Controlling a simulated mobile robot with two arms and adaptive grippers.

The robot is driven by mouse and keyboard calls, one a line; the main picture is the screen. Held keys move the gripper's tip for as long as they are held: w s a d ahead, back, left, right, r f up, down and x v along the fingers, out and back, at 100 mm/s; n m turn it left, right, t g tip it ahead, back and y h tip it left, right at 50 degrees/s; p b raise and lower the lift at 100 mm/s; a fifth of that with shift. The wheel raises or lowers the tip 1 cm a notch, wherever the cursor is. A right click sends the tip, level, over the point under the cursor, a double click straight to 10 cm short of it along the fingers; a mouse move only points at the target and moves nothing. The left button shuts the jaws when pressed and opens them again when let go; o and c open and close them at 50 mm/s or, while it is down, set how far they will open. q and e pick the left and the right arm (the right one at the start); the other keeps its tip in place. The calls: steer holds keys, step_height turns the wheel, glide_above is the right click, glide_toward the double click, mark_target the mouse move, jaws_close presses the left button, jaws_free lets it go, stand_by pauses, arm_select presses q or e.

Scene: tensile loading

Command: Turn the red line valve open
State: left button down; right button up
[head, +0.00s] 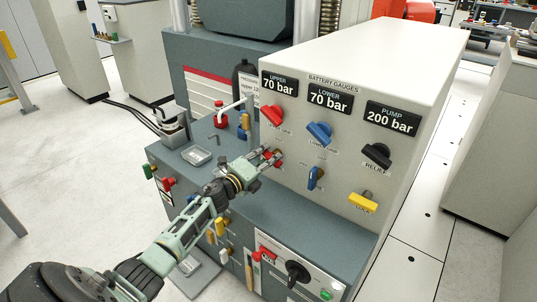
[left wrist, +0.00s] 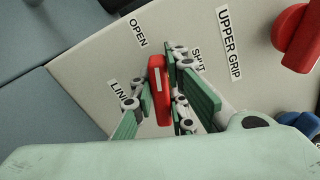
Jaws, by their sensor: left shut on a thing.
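The red line valve handle (left wrist: 159,90) is on the pale panel, with a white stripe along it. In the left wrist view its upper end points between the OPEN label (left wrist: 138,32) and the SHUT label (left wrist: 198,60). My left gripper (left wrist: 160,98) is shut on the handle, with green fingers on both sides. In the head view my left gripper (head: 268,158) reaches the panel from the left and partly hides the red valve (head: 278,160). My right gripper is in neither view.
A red upper grip knob (head: 272,114), a blue knob (head: 319,132), a black relief knob (head: 377,154), a blue lever (head: 315,178) and a yellow lock (head: 363,202) share the panel. A grey ledge (head: 290,213) with small parts lies below.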

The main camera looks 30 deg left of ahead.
arm_select(q)
steer(key=shift+f+n+p, duration=0.15)
steer(key=shift+n+p, duration=0.15)
steer(key=shift+n, duration=0.7)
steer(key=shift+f+n+p, duration=0.1)
steer(key=shift+n+p, duration=0.15)
steer(key=shift+n, duration=0.75)
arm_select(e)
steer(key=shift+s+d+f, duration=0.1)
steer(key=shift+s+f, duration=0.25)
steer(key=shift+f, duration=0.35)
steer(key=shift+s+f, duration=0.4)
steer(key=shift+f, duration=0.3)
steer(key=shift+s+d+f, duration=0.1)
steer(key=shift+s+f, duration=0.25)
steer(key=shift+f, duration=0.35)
arm_select(q)
steer(key=c, duration=1.7)
jaws_free()
steer(key=shift+a, duration=0.1)
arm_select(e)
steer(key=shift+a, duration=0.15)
arm_select(q)
steer(key=s, duration=1.2)
steer(key=shift+a, duration=0.4)
